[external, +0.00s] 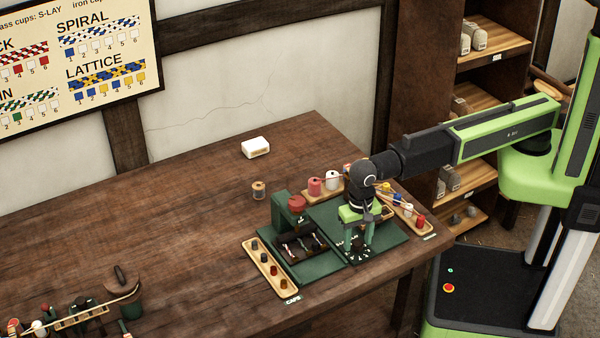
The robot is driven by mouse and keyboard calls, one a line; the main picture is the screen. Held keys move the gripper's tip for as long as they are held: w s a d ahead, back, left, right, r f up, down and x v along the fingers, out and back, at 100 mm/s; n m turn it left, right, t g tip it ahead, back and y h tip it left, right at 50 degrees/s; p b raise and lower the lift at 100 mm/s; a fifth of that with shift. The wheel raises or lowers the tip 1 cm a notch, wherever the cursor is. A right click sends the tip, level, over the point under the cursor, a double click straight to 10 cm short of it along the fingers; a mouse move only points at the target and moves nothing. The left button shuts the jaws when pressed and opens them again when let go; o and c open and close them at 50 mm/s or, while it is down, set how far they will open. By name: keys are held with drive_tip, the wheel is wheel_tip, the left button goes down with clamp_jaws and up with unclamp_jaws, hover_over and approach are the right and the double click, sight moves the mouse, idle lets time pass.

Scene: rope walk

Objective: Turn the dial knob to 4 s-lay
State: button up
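A dark dial (357,259) with pale marks sits at the front corner of the green machine base (390,250). My gripper (360,244) points down right above the dial. Its two green and dark fingers stand apart, one on each side of the dial's middle. The knob itself is mostly hidden by the fingers, and its pointer and setting are too small to read. I cannot tell whether the fingers touch the knob.
A red-topped green post (297,203) and a dark tray stand left of the gripper. Spools (315,186) stand behind, and colored spools (408,210) to the right. A white box (256,147) lies farther back. The table's left middle is clear.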

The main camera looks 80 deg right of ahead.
clamp_jaws()
